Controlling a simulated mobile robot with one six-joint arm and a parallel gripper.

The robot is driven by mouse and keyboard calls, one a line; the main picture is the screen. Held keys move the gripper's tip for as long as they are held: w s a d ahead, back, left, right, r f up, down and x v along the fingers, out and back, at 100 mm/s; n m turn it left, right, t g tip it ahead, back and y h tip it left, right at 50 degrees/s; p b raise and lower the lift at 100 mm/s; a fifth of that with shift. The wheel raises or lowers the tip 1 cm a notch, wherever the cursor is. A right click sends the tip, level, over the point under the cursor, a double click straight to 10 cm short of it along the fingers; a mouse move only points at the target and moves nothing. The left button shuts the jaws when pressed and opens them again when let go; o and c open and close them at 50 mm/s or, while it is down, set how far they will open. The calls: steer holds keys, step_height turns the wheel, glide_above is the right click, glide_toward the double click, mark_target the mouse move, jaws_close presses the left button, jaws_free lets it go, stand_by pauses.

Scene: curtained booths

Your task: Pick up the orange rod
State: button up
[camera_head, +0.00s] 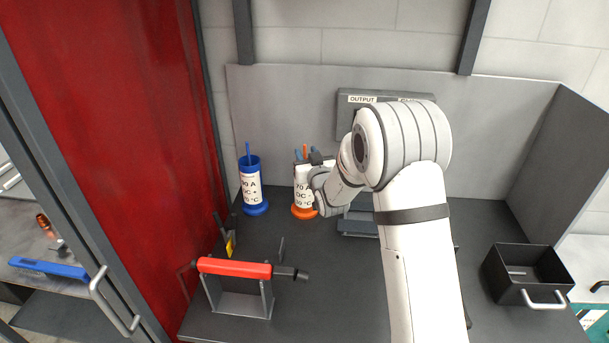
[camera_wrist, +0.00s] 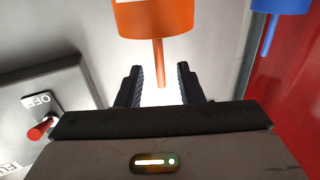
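The orange rod (camera_head: 305,151) stands upright in a white-labelled holder with an orange base (camera_head: 304,212) at the back of the bench. In the wrist view the orange rod (camera_wrist: 158,62) sticks out of the orange holder (camera_wrist: 152,18) and its free end lies between the two fingers of my gripper (camera_wrist: 159,82). The fingers are open, with a visible gap on each side of the rod. In the head view my gripper (camera_head: 306,156) is at the top of the holder, partly hidden by my wrist.
A blue holder (camera_head: 254,207) with a blue rod (camera_head: 248,152) stands to the left, near the red curtain (camera_head: 120,100). A red-handled tool on a stand (camera_head: 235,268) is in front. A black bin (camera_head: 527,272) stands at right.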

steer(key=p+x, duration=0.1)
steer(key=x, duration=0.3)
steer(key=shift+w+r+p, duration=0.1)
steer(key=shift+r+p, duration=0.1)
steer(key=shift+p, duration=0.15)
steer(key=shift+c, duration=0.2)
jaws_close()
